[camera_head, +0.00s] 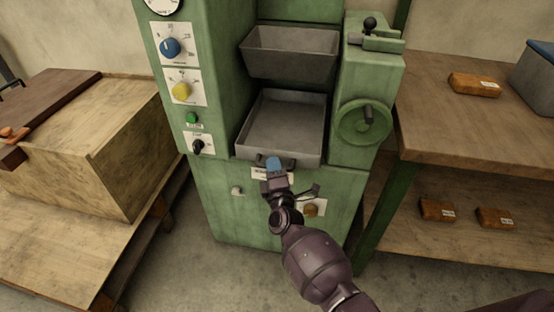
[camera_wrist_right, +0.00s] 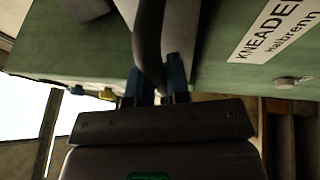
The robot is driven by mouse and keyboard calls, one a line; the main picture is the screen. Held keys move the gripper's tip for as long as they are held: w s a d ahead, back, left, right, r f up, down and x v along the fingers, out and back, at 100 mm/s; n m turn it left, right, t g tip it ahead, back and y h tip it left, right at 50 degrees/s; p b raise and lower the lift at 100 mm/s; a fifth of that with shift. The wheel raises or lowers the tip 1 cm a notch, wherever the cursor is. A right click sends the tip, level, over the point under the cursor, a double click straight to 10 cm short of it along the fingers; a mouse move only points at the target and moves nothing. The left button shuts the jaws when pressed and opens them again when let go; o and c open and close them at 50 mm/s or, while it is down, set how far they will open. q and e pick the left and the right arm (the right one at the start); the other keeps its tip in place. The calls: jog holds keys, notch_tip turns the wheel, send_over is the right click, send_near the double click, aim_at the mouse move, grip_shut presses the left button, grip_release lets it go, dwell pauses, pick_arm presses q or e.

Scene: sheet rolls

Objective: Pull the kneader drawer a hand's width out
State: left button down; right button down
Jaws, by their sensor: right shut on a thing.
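The kneader drawer is a grey metal tray (camera_head: 283,125) low in the green machine (camera_head: 210,190), under a smaller grey trough (camera_head: 290,52). My right gripper (camera_head: 274,166) is at the drawer's front edge, shut on its handle. In the right wrist view the dark curved handle (camera_wrist_right: 149,45) runs between the blue fingertips of my gripper (camera_wrist_right: 157,85). A white label reading KNEADER (camera_wrist_right: 268,32) is on the green front beside it. The gripper hides part of the handle and of the label in the head view. My left gripper is out of view.
A green handwheel (camera_head: 362,122) is right of the drawer; knobs (camera_head: 181,91) are on the left panel. A wooden bench (camera_head: 470,110) with wrapped blocks (camera_head: 474,85) stands right, a wooden box (camera_head: 95,150) left. Floor shows in front of the machine.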

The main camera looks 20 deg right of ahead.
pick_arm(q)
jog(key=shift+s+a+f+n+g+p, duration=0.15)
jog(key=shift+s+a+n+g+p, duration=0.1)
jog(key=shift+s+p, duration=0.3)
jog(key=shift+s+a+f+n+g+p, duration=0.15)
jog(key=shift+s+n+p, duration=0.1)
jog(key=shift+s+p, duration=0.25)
pick_arm(e)
jog(key=s+a, duration=0.1)
jog(key=s, duration=0.1)
jog(key=s+a, duration=0.2)
jog(key=shift+s+a, duration=0.15)
jog(key=shift+s, duration=0.25)
jog(key=c, duration=1.1)
grip_release()
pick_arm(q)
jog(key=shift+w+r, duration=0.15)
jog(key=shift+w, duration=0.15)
